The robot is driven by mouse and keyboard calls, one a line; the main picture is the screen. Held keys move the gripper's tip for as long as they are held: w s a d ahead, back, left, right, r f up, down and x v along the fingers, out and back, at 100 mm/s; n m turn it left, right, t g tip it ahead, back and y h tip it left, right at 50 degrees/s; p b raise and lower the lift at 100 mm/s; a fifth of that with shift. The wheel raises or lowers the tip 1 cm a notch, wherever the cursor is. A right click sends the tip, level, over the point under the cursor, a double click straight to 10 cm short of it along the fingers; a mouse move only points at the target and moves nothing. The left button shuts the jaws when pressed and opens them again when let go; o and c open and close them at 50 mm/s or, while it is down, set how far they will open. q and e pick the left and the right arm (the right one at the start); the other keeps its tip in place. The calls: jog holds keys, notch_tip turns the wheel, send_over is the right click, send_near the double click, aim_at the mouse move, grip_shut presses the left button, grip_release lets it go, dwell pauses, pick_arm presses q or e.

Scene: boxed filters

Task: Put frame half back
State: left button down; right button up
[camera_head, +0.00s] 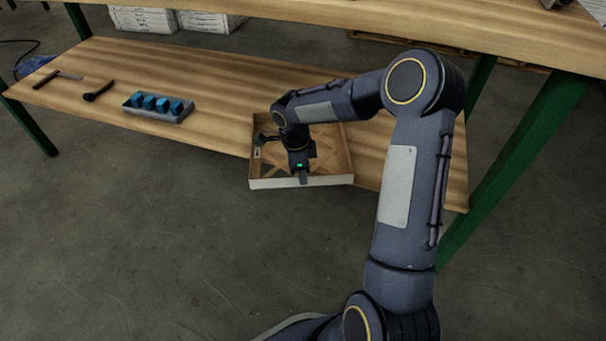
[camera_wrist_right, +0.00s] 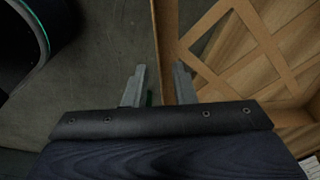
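The frame half (camera_head: 270,183) is a shallow open box with white outer sides and brown crossed strips inside. It lies on the lower wooden shelf and its near side juts past the shelf's front edge. My right gripper (camera_head: 303,178) is over its near wall. In the right wrist view, the frame half's wall (camera_wrist_right: 166,40) passes between the two fingers of my right gripper (camera_wrist_right: 159,85), with the crossed strips to the right. The fingers are apart, with a visible gap at the left finger. My left gripper is not in view.
A grey tray with blue blocks (camera_head: 158,106) and two dark tools (camera_head: 98,90) lie on the shelf (camera_head: 215,75) to the left. Green legs (camera_head: 515,150) stand at right. White boxes (camera_head: 143,19) are behind.

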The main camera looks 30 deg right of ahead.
notch_tip(320, 180, up, 9)
jog(key=p, duration=0.3)
jog(key=s+a+r+n+t+y, duration=0.2)
jog(key=s+a+r+n, duration=0.1)
jog(key=s+r+n, duration=0.7)
jog(key=s+a+n+t+y, duration=0.1)
jog(key=s+a+n+t, duration=0.1)
jog(key=s+n, duration=0.4)
jog(key=s+a+n+t+y, duration=0.2)
jog(key=s+a+n, duration=0.3)
jog(key=s, duration=0.4)
jog(key=shift+f+n, duration=0.3)
jog(key=shift+n, duration=0.1)
notch_tip(320, 180, up, 33)
jog(key=p, duration=3.2)
jog(key=shift+f, duration=0.15)
